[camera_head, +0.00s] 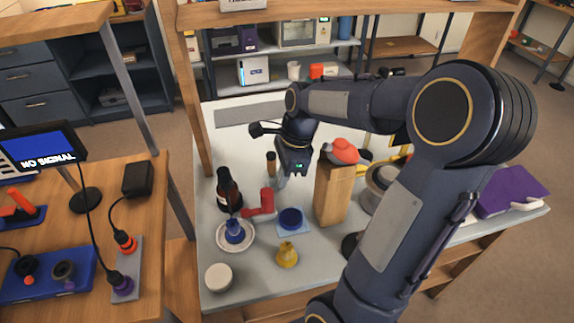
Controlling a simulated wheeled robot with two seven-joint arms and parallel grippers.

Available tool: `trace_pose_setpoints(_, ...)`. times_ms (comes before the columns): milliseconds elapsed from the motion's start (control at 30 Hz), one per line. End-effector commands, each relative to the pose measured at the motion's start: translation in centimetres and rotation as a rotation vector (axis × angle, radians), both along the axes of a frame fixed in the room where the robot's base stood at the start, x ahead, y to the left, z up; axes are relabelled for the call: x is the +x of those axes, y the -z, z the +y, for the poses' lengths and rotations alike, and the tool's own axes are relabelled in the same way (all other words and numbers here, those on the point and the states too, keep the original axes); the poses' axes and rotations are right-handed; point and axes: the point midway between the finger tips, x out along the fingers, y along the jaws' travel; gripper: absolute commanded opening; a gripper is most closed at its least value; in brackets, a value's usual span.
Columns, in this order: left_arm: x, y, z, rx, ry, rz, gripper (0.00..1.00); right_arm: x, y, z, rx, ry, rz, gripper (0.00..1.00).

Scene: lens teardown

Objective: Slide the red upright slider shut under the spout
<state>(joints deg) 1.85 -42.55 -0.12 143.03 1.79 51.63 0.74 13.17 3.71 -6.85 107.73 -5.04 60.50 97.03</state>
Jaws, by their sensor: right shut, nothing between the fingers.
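A red upright piece (267,199) stands on the light tabletop left of the middle, with a low red part reaching left from its base. It looks like the red slider, but I cannot tell how far it is slid. I cannot make out a spout for certain. My right gripper (290,174) hangs pointing down, behind and to the right of the red piece in the picture. It is shut and empty, apart from the red piece as far as I can see. My left gripper is not in view.
A dark bottle (227,190) and a blue bottle (233,224) on a saucer stand left. A blue dish (291,219), yellow pear-shaped thing (287,255) and white round lid (218,277) are nearer. A tall wooden block (332,193) stands right of the gripper.

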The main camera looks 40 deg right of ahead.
Motion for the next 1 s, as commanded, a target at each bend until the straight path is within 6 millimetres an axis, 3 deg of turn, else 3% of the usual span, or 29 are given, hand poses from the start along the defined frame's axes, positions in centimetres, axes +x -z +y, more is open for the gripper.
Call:
trace_pose_setpoints(200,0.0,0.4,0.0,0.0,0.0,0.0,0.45,0.2,2.5,0.6,0.001,-0.001,0.002,0.0)
trace_pose_setpoints(633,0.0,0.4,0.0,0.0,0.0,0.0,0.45,0.3,2.9,0.7,0.0,-0.002,-0.002,0.0)
trace_pose_setpoints(1000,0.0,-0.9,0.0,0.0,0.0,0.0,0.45,2.2,2.9,4.7,0.001,-0.003,-0.001,0.0)
